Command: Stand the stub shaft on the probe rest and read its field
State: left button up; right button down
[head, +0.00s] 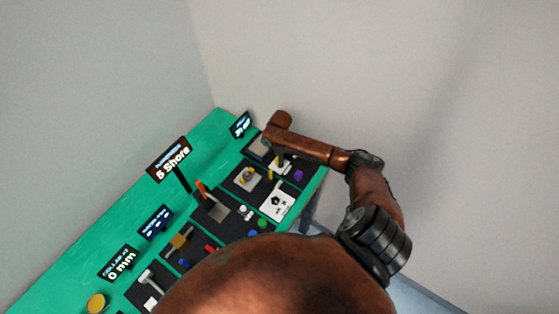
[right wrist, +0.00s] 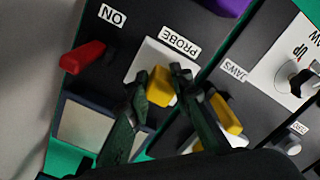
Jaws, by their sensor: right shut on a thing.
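In the right wrist view, my right gripper (right wrist: 162,88) is shut, with a short yellow piece (right wrist: 161,80) between its dark fingertips. The yellow piece is over the white plate labelled PROBE (right wrist: 150,54). I cannot tell whether it touches the plate, or for certain that it is the stub shaft. In the head view, my right gripper (head: 280,164) is small at the far end of the bench, under my copper-coloured arm. A blue-lit display (head: 240,125) stands behind it, its text too small to read. My left gripper is not in view.
A red switch handle (right wrist: 82,58) lies by the ON label. A grey-faced, blue-rimmed tray (right wrist: 88,122) is near the left finger. Another yellow block (right wrist: 227,116) is close beside the right finger, near JAWS. Other stations and signs, including a "5 Shore" display (head: 169,160), crowd the green bench (head: 80,258).

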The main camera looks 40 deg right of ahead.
jog(key=c, duration=1.7)
grip_release()
notch_tip(320, 180, up, 12)
jog(key=shift+r, duration=0.1)
